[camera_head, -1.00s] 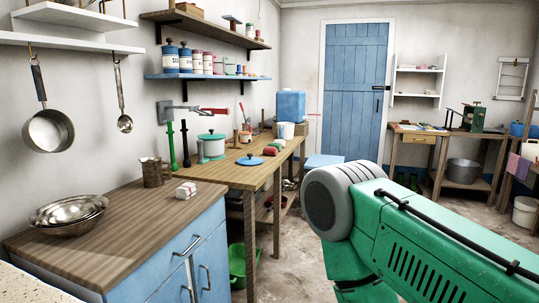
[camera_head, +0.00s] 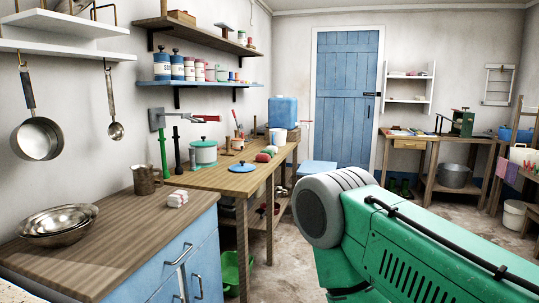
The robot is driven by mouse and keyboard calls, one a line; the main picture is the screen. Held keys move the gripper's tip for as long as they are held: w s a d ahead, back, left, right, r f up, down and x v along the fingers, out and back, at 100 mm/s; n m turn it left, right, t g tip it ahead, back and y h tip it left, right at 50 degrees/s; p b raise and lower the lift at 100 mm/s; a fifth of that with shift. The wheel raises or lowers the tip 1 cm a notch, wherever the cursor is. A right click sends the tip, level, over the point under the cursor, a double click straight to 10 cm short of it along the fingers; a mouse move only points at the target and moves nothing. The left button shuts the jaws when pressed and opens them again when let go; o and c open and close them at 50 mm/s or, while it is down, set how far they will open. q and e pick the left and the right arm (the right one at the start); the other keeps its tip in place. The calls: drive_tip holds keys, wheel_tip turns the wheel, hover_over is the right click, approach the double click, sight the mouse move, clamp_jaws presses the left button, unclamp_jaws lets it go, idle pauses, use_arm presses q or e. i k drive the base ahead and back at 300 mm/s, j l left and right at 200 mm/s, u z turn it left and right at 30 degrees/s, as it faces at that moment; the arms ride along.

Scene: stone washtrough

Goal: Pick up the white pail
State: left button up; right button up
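A white pail (camera_head: 514,215) stands on the floor at the far right, by the foot of a wooden stand. A smaller white tub (camera_head: 277,136) stands on the long wooden bench, in front of a blue container. Another whitish vessel (camera_head: 522,155) is on the wooden stand at the right edge. I cannot tell for sure which of these is the task's pail. My green right arm fills the lower right, far nearer than any of them. Neither of my grippers is in view.
A blue cabinet (camera_head: 182,254) with steel bowls (camera_head: 57,226), a mug and a small white block stands near left. The long wooden bench (camera_head: 205,176) runs behind it. A blue door (camera_head: 347,95) closes the back. Floor (camera_head: 289,244) beside the bench is partly clear.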

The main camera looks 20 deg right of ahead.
sight(277, 136)
drive_tip(key=i+l+z, duration=0.65)
drive_tip(key=i, duration=0.15)
drive_tip(key=i+l+z, duration=0.1)
drive_tip(key=i+z, duration=0.5)
drive_tip(key=i, duration=2.2)
drive_tip(key=l+z, duration=0.05)
drive_tip(key=l, duration=0.05)
